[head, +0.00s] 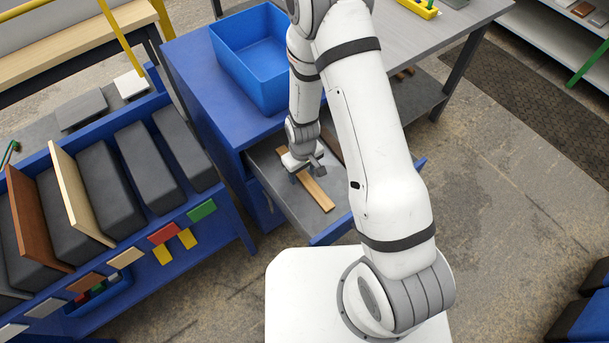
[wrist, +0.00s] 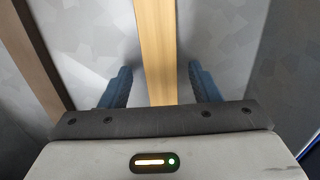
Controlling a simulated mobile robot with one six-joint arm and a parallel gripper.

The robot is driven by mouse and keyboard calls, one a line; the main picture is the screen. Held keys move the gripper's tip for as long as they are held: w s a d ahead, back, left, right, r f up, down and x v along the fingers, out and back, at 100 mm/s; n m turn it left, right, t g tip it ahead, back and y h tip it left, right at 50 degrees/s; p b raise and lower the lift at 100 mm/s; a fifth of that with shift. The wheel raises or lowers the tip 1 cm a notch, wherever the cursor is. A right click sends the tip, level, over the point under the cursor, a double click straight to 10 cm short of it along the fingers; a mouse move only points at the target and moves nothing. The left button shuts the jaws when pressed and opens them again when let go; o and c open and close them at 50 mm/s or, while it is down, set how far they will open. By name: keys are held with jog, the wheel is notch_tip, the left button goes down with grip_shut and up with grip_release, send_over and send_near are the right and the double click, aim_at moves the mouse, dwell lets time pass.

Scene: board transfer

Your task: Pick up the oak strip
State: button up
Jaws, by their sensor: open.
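The oak strip (head: 318,193) is a long, light-brown piece lying in the open grey-bottomed drawer (head: 267,163) of the blue cabinet. In the wrist view the oak strip (wrist: 157,45) runs between my two blue fingers, with a gap on each side. My gripper (head: 300,174) is inside the drawer area, over the far part of the strip. In the wrist view my gripper (wrist: 159,88) is open and holds nothing. The height of the fingertips above the drawer bottom is hard to tell. My gripper hides part of the strip in the head view.
A darker brown strip (wrist: 36,62) lies left of the oak strip in the wrist view. A blue bin (head: 246,65) stands on the cabinet top behind the drawer. A blue rack with grey blocks (head: 146,165) and upright boards stands at the left.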

jog(key=shift+c, duration=0.4)
jog(key=c, duration=1)
